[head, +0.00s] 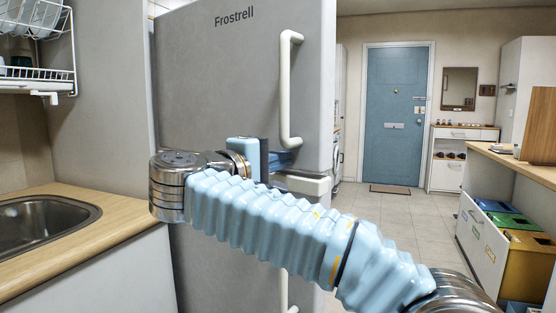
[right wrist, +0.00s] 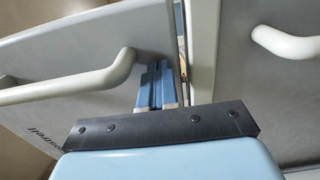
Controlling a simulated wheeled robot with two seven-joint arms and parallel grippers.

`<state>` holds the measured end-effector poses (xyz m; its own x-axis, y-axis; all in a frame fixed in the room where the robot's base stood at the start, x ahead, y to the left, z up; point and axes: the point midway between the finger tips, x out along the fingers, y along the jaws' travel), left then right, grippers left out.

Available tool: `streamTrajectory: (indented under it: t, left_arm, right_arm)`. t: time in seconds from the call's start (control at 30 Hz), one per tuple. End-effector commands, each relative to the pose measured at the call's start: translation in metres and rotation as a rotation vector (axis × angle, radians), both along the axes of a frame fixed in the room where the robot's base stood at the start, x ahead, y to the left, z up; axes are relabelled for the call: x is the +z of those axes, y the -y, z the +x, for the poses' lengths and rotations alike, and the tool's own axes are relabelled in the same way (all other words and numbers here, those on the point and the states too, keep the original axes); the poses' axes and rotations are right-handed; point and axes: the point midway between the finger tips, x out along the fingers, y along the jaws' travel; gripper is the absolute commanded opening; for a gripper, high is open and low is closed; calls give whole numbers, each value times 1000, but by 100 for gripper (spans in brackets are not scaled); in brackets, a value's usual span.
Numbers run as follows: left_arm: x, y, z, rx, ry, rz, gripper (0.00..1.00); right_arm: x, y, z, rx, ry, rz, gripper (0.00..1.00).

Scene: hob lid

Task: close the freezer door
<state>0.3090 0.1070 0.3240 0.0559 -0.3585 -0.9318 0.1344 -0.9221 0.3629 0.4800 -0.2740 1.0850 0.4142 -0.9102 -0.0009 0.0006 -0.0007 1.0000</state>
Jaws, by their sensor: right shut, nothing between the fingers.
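A tall grey fridge-freezer has an upper door (head: 225,85) marked "Frostrell" and a lower door (head: 235,275), each with a pale bar handle. Neither door is labelled as the freezer. The lower door's pale top edge (head: 308,184) shows just under the upper door; how far either door stands open is unclear. My right gripper (head: 283,160) is shut and empty, near the seam between the doors, below the upper handle (head: 287,90). In the right wrist view its blue fingers (right wrist: 157,82) lie between the two handles; contact is unclear. My left gripper is out of view.
A wooden counter with a sink (head: 45,225) stands at left, under a wall dish rack (head: 38,75). At right, a counter (head: 500,160) stands over an open drawer of coloured bins (head: 510,220).

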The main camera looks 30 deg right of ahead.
Motion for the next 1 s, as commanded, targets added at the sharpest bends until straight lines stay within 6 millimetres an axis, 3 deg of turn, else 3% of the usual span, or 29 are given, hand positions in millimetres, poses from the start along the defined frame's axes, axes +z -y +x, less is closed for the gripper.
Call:
streamTrajectory:
  t: [0.17, 0.5, 1.0]
  left_arm:
    - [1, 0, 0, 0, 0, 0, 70]
    - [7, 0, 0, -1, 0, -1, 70]
    - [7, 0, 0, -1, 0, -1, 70]
  right_arm:
    - [0, 3, 1, -1, 0, 0, 0]
    - [1, 55, 22, -1, 1, 0, 0]
    - [1, 58, 24, 1, 0, -1, 0]
